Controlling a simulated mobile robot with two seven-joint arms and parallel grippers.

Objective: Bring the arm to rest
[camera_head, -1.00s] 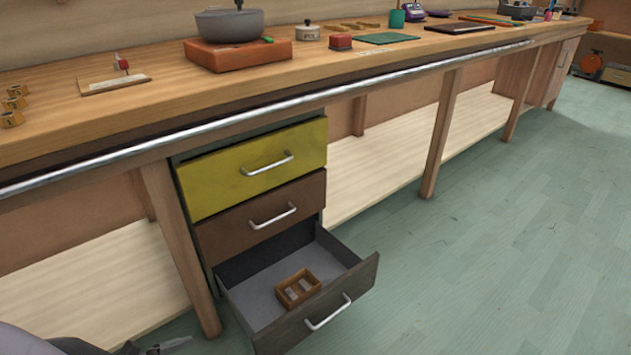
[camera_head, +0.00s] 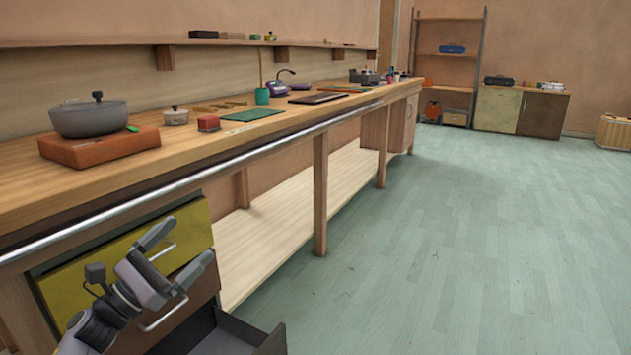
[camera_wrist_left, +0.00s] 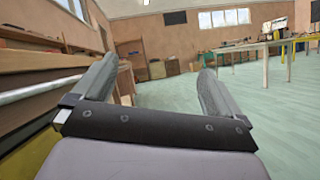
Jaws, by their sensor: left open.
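My left gripper (camera_head: 177,250) shows at the lower left of the head view, in front of the drawers under the workbench. Its two fingers are spread apart and nothing is between them. In the left wrist view the open fingers (camera_wrist_left: 155,90) frame only the room and floor beyond. My left forearm comes in from the bottom left edge. My right gripper is in neither view.
The long workbench (camera_head: 180,173) with a metal rail runs along the left. A yellow drawer (camera_head: 75,290) is behind my gripper, and a grey drawer (camera_head: 235,338) stands open below it. A pot (camera_head: 90,119) sits on an orange block. The green floor (camera_head: 450,240) is clear.

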